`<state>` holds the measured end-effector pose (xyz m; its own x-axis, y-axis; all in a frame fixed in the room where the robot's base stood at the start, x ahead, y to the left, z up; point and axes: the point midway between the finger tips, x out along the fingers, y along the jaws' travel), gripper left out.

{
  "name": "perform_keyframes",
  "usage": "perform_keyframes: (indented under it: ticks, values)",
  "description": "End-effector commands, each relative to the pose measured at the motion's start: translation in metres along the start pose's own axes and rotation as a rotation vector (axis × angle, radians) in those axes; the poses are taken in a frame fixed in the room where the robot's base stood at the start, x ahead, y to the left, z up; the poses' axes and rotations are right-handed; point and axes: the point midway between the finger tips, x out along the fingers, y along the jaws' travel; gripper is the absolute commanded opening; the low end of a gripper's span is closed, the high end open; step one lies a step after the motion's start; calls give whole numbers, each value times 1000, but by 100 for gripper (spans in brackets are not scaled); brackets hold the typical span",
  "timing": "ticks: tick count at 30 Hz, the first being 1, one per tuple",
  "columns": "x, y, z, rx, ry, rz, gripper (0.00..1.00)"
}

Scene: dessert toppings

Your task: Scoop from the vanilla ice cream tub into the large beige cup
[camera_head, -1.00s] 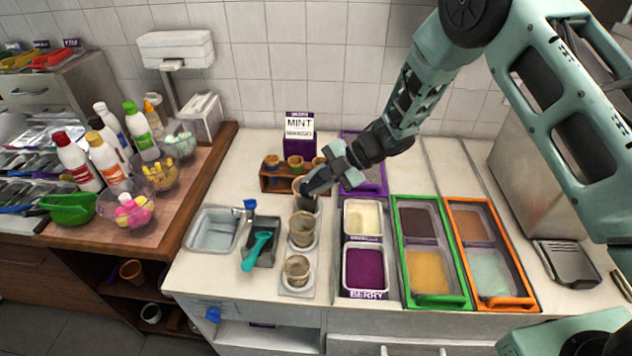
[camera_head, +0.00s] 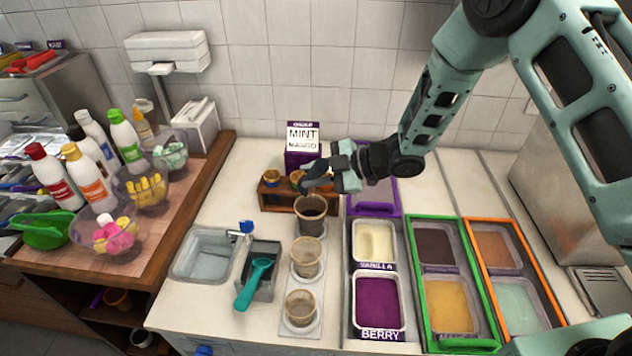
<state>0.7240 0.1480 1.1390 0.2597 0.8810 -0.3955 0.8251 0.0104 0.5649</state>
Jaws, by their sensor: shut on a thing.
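The vanilla tub (camera_head: 374,243), with pale cream contents and a "VANILLA" label, sits in the purple-framed section behind the berry tub. Three beige-brown cups stand in a column left of the tubs: a back cup (camera_head: 311,216), which looks largest and has a dark interior, a middle cup (camera_head: 306,258) and a front cup (camera_head: 300,307). A teal scoop (camera_head: 254,283) lies in a grey holder.
The berry tub (camera_head: 377,302) and the green-framed (camera_head: 482,290) and orange-framed tubs lie to the right. A sink (camera_head: 207,252) is at left. Bottles and topping bowls fill the left counter.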

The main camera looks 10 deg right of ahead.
Motion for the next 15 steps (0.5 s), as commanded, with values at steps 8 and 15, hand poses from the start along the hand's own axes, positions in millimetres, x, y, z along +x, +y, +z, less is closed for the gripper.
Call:
perform_keyframes:
  ticks: [8, 15]
  values:
    - [2, 0, 5, 210, 0, 253, 0]
    - [1, 4, 8, 396, -1, 479, 0]
